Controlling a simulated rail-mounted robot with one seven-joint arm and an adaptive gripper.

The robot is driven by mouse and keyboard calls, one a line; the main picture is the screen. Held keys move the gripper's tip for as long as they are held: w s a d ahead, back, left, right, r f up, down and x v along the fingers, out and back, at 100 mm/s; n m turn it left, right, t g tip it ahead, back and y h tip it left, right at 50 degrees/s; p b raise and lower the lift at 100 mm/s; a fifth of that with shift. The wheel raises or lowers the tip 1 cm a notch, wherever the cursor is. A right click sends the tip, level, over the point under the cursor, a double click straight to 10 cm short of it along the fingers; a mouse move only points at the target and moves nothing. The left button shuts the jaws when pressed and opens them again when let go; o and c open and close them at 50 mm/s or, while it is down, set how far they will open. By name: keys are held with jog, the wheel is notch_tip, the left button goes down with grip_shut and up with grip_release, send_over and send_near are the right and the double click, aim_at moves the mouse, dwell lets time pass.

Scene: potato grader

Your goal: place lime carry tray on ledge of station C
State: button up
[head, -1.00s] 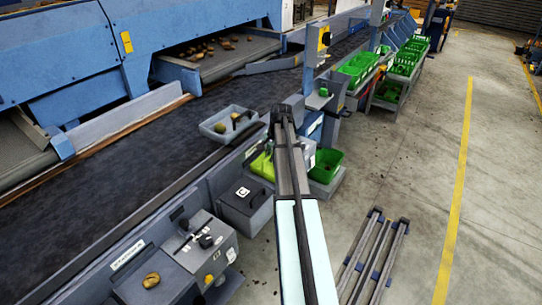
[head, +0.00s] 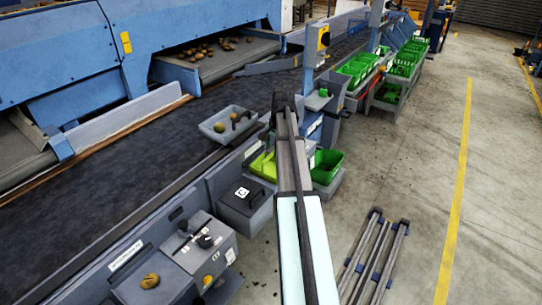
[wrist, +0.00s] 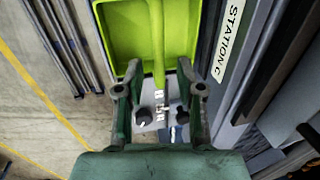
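The lime carry tray (head: 263,166) is partly hidden behind my arm in the head view, beside the conveyor and just beyond the grey box marked C. In the wrist view the tray (wrist: 122,32) fills the top middle and looks empty. Its long lime handle (wrist: 158,45) runs down between the fingers of my gripper (wrist: 160,78). The fingers stand apart, with gaps visible on both sides of the handle. The STATION C label (wrist: 229,38) is on the rail to the right of the tray. I cannot tell what bears the tray.
A grey panel with knobs (wrist: 145,116) lies below the fingers. The grey box marked C (head: 245,198) stands nearer. A grey tray with potatoes (head: 228,124) sits at the belt edge, and a green crate (head: 327,163) is right of my arm. Metal rails (head: 372,255) lie on open floor.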

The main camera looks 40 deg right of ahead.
notch_tip(320, 180, up, 7)
jog(key=s+b, duration=0.1)
jog(key=shift+s+d, duration=0.15)
jog(key=shift+d, duration=0.05)
jog(key=shift+f, duration=0.1)
